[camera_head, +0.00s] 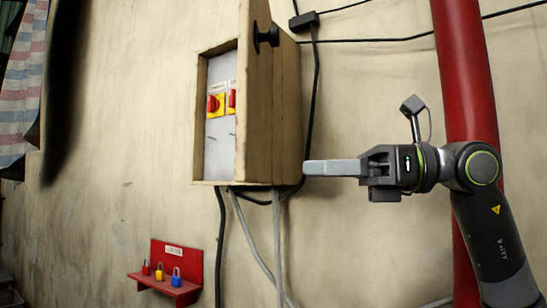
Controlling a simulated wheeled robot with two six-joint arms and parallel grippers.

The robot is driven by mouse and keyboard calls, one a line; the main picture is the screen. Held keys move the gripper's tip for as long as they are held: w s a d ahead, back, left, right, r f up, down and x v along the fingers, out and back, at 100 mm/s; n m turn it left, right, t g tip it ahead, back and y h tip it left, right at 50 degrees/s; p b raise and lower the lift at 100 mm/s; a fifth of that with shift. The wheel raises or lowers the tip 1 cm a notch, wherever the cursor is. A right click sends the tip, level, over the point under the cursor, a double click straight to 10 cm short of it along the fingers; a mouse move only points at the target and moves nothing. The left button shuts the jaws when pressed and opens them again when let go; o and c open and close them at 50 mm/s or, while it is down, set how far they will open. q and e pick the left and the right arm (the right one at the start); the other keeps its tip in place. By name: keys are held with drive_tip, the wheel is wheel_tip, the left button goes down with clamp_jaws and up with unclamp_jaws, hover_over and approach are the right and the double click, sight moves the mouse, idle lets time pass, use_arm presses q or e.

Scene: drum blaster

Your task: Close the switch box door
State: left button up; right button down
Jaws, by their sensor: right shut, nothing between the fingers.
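The beige switch box (290,115) hangs on the wall in the upper middle of the head view. Its door (254,115) stands open, swung outward at the right of the opening, with a black knob (267,37) near the top. Inside, a grey panel carries red switches on yellow plates (215,105). My right gripper (306,168) is shut and empty, pointing left just right of the box's lower right corner. I cannot tell whether its tips touch the box. My left gripper is not in view.
A red pipe (463,70) runs vertically behind my right arm. Cables (260,245) hang below the box. A red shelf (180,288) with several coloured padlocks is on the wall at lower left. Striped cloth (22,85) hangs at far left. Wall right of the shelf is mostly bare.

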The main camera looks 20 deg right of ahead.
sight(251, 169)
drive_tip(key=p+x, duration=0.2)
drive_tip(key=x, duration=0.3)
drive_tip(key=shift+a+r, duration=0.1)
drive_tip(key=shift+a, duration=0.05)
drive_tip(key=shift+x, duration=0.85)
